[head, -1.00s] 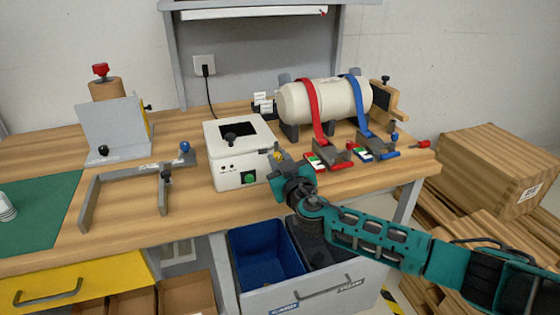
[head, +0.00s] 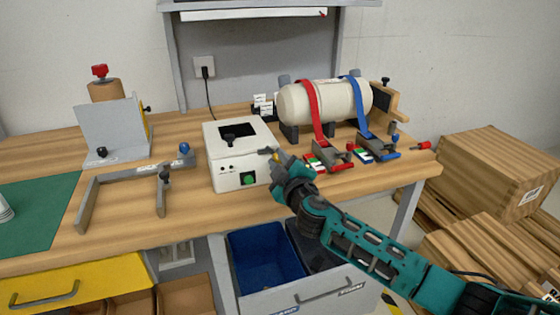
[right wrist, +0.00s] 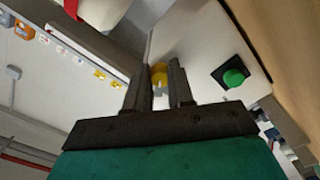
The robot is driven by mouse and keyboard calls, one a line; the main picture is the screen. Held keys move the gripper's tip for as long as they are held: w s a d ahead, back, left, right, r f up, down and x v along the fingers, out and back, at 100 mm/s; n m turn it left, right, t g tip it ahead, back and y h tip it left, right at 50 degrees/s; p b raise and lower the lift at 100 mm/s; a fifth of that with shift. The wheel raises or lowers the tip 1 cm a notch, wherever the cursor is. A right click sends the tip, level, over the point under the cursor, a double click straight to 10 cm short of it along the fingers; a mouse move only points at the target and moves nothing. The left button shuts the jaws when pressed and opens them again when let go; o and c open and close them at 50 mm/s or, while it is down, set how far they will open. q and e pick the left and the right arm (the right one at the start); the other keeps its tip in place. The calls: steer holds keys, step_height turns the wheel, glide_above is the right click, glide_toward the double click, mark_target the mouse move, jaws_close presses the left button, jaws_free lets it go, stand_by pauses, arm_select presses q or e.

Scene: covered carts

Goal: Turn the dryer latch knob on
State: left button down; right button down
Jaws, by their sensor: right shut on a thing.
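The dryer is a white box (head: 236,170) with a dark window and black knob on top and a green button (head: 247,179) on its front. My right gripper (head: 270,155) is at the dryer's right side. In the right wrist view the right gripper (right wrist: 158,84) has its two dark fingers on either side of a small yellow knob (right wrist: 158,71), which I take for the latch knob, and is shut on it. The green button also shows there (right wrist: 233,77). In the head view the knob is hidden by my gripper. My left gripper is not in view.
Right of the dryer stand red clamps (head: 326,158) and blue clamps (head: 377,150) below a strapped white cylinder (head: 322,101). A grey bracket frame (head: 140,170) lies to the left. A blue bin (head: 264,258) is below the table edge.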

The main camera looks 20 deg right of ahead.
steer(key=shift+n, duration=1.5)
steer(key=shift+p, duration=0.3)
steer(key=c, duration=1)
jaws_free()
steer(key=s, duration=1.3)
steer(key=shift+d, duration=0.25)
